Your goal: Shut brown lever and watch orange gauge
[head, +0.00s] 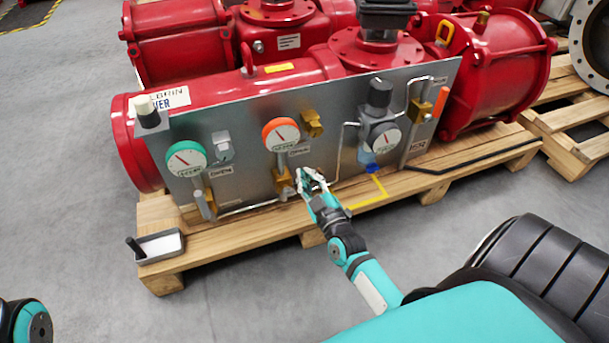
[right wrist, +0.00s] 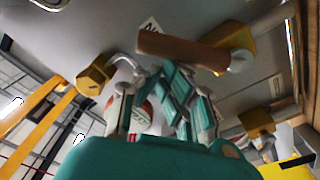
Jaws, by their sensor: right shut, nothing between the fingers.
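The orange gauge (head: 281,135) has a white dial with a red needle and sits at the middle of the grey panel (head: 240,180). Below it is a brass valve (head: 284,186). The brown lever (right wrist: 182,50) shows in the right wrist view as a bar running from a brass valve body, just beyond my fingertips; in the head view my gripper largely hides it. My right gripper (head: 313,182) is shut and empty, close in front of the lever; I cannot tell whether it touches. A gauge's rim (right wrist: 139,116) shows partly behind the fingers. My left gripper is out of view.
A green gauge (head: 186,158) stands to the left on the panel, and a grey gauge (head: 384,136) to the right. An orange handle (head: 441,101) is at the panel's right end. The wooden pallet (head: 225,240) carries a small tray (head: 160,247). The floor in front is clear.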

